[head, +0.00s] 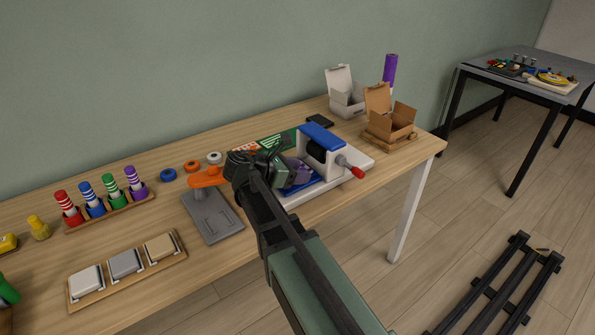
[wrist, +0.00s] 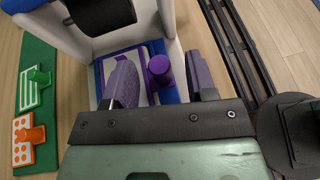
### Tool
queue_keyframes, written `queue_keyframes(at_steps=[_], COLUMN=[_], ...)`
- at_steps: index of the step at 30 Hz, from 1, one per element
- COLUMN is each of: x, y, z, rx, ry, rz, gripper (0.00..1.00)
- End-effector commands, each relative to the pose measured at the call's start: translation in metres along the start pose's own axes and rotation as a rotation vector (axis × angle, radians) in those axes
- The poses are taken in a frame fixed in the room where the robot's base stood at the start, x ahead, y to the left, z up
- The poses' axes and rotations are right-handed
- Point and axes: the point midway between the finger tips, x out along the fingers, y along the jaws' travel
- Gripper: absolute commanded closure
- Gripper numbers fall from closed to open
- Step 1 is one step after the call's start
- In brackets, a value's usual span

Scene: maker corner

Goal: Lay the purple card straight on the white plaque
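The purple card (wrist: 160,72), seen mostly as its upright round knob, lies in the hand press (head: 323,150), over the press's blue bed (wrist: 182,80). A purple border and white area show beside the knob; I cannot tell where the card's pattern ends and the white plaque begins, nor how straight the card lies. My gripper (wrist: 159,62) is open, with one purple-grey finger on each side of the knob and gaps on both sides. In the head view my gripper (head: 287,172) is at the press's front left and hides most of the card.
A green board (wrist: 35,75) with a green and an orange knobbed card lies left of the press in the wrist view. The press has a red-handled crank (head: 355,171) at right. Open boxes (head: 389,126) stand behind right. A grey stamping tool (head: 212,215) stands to the left.

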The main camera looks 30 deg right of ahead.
Motion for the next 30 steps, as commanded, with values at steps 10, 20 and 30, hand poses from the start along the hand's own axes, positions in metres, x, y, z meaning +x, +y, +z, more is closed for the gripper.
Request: queue_keyframes(at_steps=[10, 20, 30], x=[-0.029, -0.102, -0.108], y=[0.001, 0.001, 0.0], z=[0.004, 0.003, 0.0], rx=[-0.002, 0.0, 0.009], ry=[0.0, 0.0, 0.0], rz=[0.003, 0.002, 0.0], gripper=[0.48, 0.48, 0.48])
